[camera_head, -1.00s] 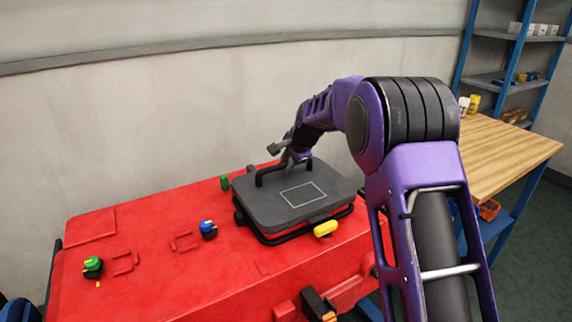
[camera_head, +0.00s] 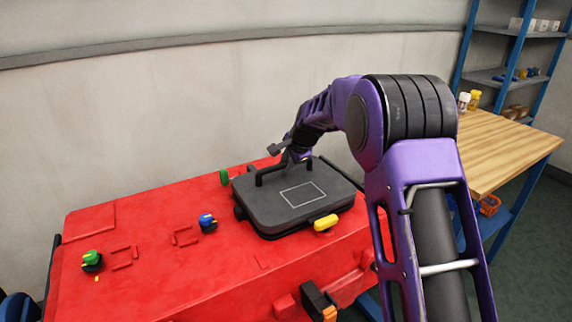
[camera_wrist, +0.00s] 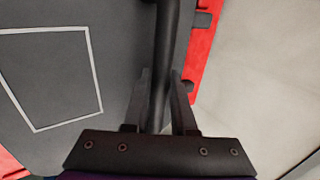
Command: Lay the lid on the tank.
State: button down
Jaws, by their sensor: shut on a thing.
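The lid (camera_head: 268,207) is a dark grey slab with a pale outlined rectangle on top and a bar handle (camera_head: 268,177) along its far side. It lies over the opening of the red tank (camera_head: 150,240), close down on the black rim, with no clear gap showing. Whether it is fully seated I cannot tell. My gripper (camera_head: 292,158) is at the handle. In the wrist view my gripper (camera_wrist: 162,95) has its two fingers on either side of the dark handle bar (camera_wrist: 163,60), shut on it, with the lid (camera_wrist: 90,35) beneath.
A yellow knob (camera_head: 325,222) sits at the lid's near right edge, and a green one (camera_head: 224,178) at its far left. Blue (camera_head: 208,222) and green (camera_head: 92,259) knobs stand on the tank top. A wooden table (camera_head: 500,150) and blue shelving stand at right.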

dwell(0.3)
jog(key=shift+f, duration=0.35)
jog(key=shift+f, duration=0.1)
dwell(0.3)
dwell(0.7)
jog(key=c, duration=0.7)
grip_release()
jog(key=o, duration=0.5)
jog(key=shift+s+f, duration=0.1)
jog(key=shift+f, duration=0.05)
